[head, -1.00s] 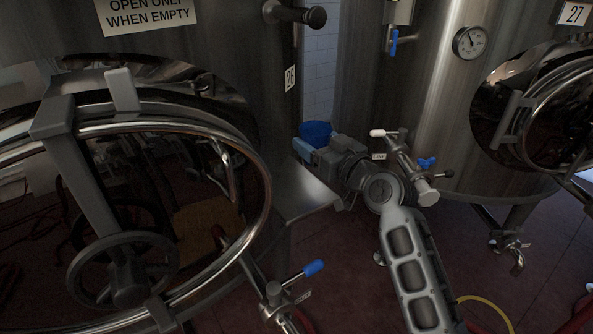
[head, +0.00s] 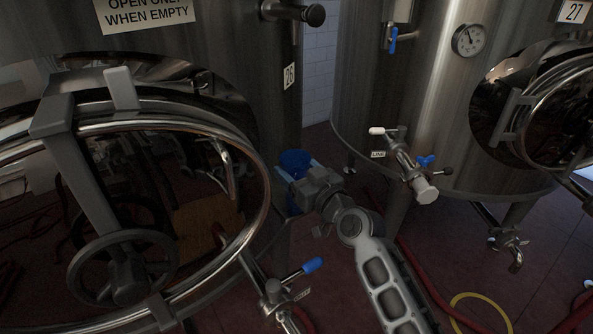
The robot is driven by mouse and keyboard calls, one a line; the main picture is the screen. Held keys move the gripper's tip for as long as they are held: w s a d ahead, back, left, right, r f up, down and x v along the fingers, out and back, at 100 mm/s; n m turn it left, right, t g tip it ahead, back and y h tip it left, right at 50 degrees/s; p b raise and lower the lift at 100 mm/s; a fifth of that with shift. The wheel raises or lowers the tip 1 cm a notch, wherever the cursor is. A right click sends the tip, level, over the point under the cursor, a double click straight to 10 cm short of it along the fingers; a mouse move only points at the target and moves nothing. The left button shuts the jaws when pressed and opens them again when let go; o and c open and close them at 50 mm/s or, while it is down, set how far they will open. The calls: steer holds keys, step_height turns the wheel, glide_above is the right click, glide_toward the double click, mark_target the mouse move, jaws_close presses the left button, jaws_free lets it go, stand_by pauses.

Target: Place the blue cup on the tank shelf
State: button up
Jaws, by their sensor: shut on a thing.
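The blue cup (head: 295,160) is upright, its open rim showing, beside the tank marked 26. My gripper (head: 296,173) is shut on it from the near right side; its blue fingers and grey body hide the lower cup. The tank shelf (head: 282,228) is mostly hidden behind my gripper and arm, with only a grey part showing below and left of the gripper. The cup appears close to the shelf, but I cannot tell whether its base touches it.
Tank 26's round door (head: 262,215) with its shiny ring fills the left. A valve with a blue handle (head: 312,265) sticks out below. Tank 27 (head: 440,110) stands right, with a valve (head: 410,165) near my arm. A red hose (head: 425,285) lies on the floor.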

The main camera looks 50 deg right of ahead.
steer(key=shift+f, duration=0.2)
steer(key=o, duration=1)
steer(key=shift+r, duration=0.15)
steer(key=shift+r, duration=0.2)
steer(key=shift+b+v, duration=1.3)
steer(key=shift+v, duration=4.7)
steer(key=shift+a+f, duration=0.1)
